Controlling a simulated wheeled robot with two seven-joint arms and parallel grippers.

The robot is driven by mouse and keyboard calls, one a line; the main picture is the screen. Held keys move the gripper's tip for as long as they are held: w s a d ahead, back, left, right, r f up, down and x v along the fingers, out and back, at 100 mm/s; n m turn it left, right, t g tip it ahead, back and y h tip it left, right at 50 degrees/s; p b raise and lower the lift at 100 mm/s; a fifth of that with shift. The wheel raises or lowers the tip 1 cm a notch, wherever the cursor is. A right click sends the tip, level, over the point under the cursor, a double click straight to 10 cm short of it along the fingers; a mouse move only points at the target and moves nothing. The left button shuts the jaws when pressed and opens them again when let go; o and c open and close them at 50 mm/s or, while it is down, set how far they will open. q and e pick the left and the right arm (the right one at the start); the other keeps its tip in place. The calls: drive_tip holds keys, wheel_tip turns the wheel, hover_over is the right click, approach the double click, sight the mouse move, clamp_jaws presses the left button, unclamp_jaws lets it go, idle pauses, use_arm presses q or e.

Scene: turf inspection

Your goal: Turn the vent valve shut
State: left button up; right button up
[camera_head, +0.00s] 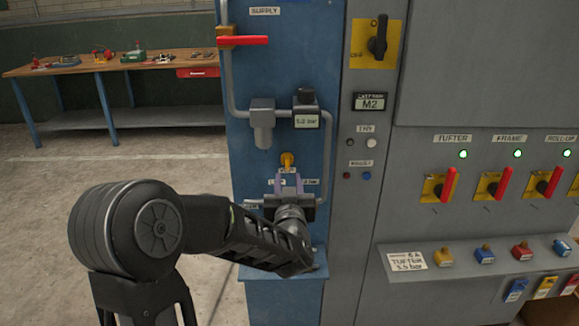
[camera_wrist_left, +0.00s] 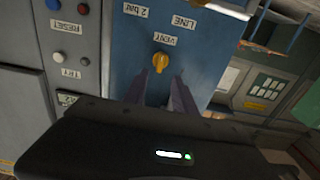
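The vent valve is a small yellow knob (camera_head: 287,160) on the blue panel, with a VENT label just below it. The wrist view, which is turned upside down, also shows the yellow knob (camera_wrist_left: 160,62) with the VENT label. My left gripper (camera_head: 287,178) is just below the knob in the head view, its two fingers pointing at the panel. In the wrist view the fingers of the left gripper (camera_wrist_left: 160,76) are spread apart with nothing between them, and the knob shows just beyond the tips. Contact with the knob cannot be made out. My right gripper is out of view.
A red supply handle (camera_head: 243,40) sits higher on the blue panel (camera_head: 262,84). Grey pipes and a pressure gauge (camera_head: 306,121) are above the knob. A grey cabinet with red switch handles (camera_head: 449,184) stands at right. A workbench (camera_head: 120,66) stands at back left, with open floor before it.

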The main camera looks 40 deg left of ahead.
sight(287, 164)
use_arm(q)
drive_tip(key=p+x, duration=0.1)
drive_tip(key=x, duration=0.6)
drive_tip(key=shift+w+a+p, duration=0.3)
drive_tip(key=shift+p, duration=0.1)
drive_tip(key=shift+c, duration=0.4)
clamp_jaws()
